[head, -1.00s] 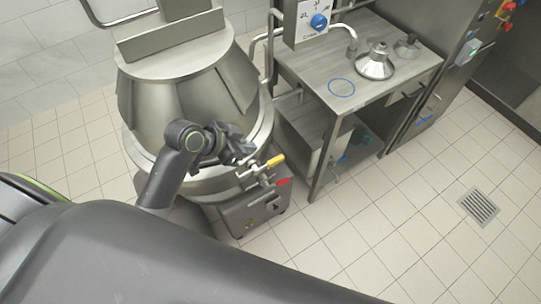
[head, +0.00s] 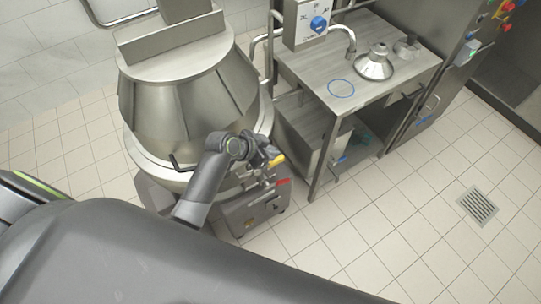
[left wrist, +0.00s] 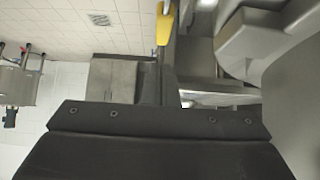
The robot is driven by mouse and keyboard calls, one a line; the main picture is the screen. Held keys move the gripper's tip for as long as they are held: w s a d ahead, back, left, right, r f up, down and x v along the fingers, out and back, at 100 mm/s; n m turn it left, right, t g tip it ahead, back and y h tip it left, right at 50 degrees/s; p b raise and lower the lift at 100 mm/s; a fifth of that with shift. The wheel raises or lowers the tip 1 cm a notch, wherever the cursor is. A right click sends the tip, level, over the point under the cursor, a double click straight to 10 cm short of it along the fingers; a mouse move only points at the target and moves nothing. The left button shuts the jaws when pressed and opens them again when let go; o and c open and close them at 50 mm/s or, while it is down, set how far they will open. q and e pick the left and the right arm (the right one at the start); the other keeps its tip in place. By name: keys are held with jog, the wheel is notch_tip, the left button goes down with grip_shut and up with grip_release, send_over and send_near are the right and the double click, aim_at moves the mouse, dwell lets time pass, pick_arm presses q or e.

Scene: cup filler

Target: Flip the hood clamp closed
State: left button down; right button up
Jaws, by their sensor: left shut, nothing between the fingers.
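The large steel vessel (head: 240,135) carries a tapered steel hood (head: 180,95). At its front right a lever with a yellow grip (head: 277,161) sticks out, with a red handle (head: 283,181) just below. A thin dark bar handle (head: 183,167) sits on the front of the rim. I cannot tell for sure which of these is the hood clamp. My left gripper (head: 268,152) is shut and empty, right beside the yellow grip and partly covering its lever; I cannot tell whether they touch. The yellow grip (left wrist: 163,25) also shows at the top of the left wrist view.
A steel table (head: 310,65) with a blue circle mark and a funnel-shaped metal part (head: 374,64) stands to the right. A control box (head: 312,22) is mounted at its back. A grey machine base (head: 255,208) is below the handles. The tiled floor at the right is clear.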

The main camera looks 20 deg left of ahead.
aim_at(278, 158)
pick_arm(q)
jog(key=shift+a+f, duration=0.1)
jog(key=shift+f, duration=1.5)
